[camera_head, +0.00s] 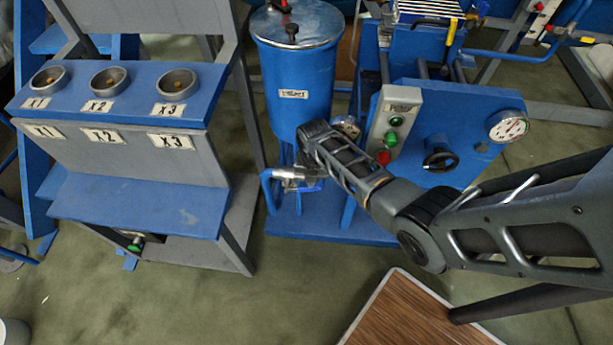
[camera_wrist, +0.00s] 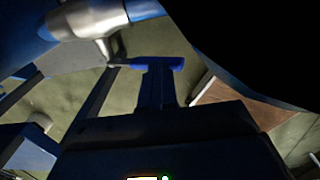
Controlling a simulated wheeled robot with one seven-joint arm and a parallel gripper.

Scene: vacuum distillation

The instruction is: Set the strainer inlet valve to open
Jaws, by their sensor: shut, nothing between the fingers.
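The strainer is the blue lidded tank (camera_head: 294,75) in the middle of the head view. The silver inlet valve (camera_head: 290,173) sits low in front of it on a blue pipe, with a small blue lever (camera_head: 308,187) below its body. In the wrist view the silver valve body (camera_wrist: 92,18) is at the top left. My gripper (camera_wrist: 160,84) is shut and empty, close below the valve body. A bright blue bar (camera_wrist: 158,63) lies across its fingertips and looks like the lever; I cannot tell if they touch. The fingertips are hidden in the head view.
A grey panel with green and red buttons (camera_head: 391,125), a black handwheel (camera_head: 440,160) and a gauge (camera_head: 508,126) stand right of the tank. A blue and grey stand with X1, X2 and X3 labels (camera_head: 110,90) is at left. A wooden board (camera_head: 420,315) lies at the front.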

